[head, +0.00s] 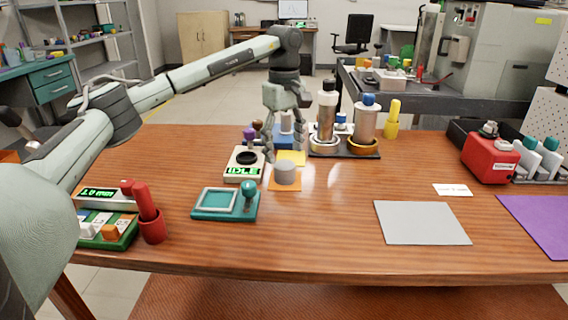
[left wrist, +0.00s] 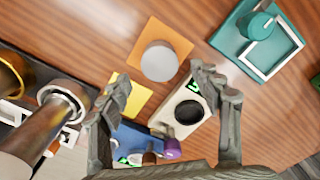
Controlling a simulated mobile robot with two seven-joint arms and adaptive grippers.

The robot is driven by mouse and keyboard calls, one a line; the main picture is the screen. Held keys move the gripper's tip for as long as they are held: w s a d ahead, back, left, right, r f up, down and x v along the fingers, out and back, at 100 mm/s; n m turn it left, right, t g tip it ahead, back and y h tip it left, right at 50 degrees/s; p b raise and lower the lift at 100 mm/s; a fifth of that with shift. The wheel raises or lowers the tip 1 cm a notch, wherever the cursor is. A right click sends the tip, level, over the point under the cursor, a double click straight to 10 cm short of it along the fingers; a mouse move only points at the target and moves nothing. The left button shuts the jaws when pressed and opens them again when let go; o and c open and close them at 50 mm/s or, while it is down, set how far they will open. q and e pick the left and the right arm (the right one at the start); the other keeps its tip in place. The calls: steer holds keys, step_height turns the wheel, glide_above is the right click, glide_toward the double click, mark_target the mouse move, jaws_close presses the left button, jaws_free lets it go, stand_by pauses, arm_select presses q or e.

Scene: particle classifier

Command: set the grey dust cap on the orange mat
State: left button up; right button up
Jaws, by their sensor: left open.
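The grey dust cap (head: 286,173) is a short round cylinder. It stands upright on the orange mat (head: 285,186), with orange showing around it. In the left wrist view the cap (left wrist: 159,61) sits near the middle of the orange mat (left wrist: 176,38). My left gripper (head: 285,148) is open and empty, pointing down behind and above the cap. In the left wrist view its two fingertips (left wrist: 160,77) are spread apart, and the cap shows beyond them, clear of both fingers. My right gripper is not in view.
A yellow mat (head: 292,157) and a blue mat lie behind the orange one. A white device reading IDLE (head: 244,163) is at left, a teal framed tray (head: 223,204) in front. Metal canisters (head: 366,120) stand behind right. The table centre right of the cap is clear.

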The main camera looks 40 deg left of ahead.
mark_target(284, 163)
arm_select(q)
step_height(284, 163, up, 6)
steer(key=shift+r, duration=0.25)
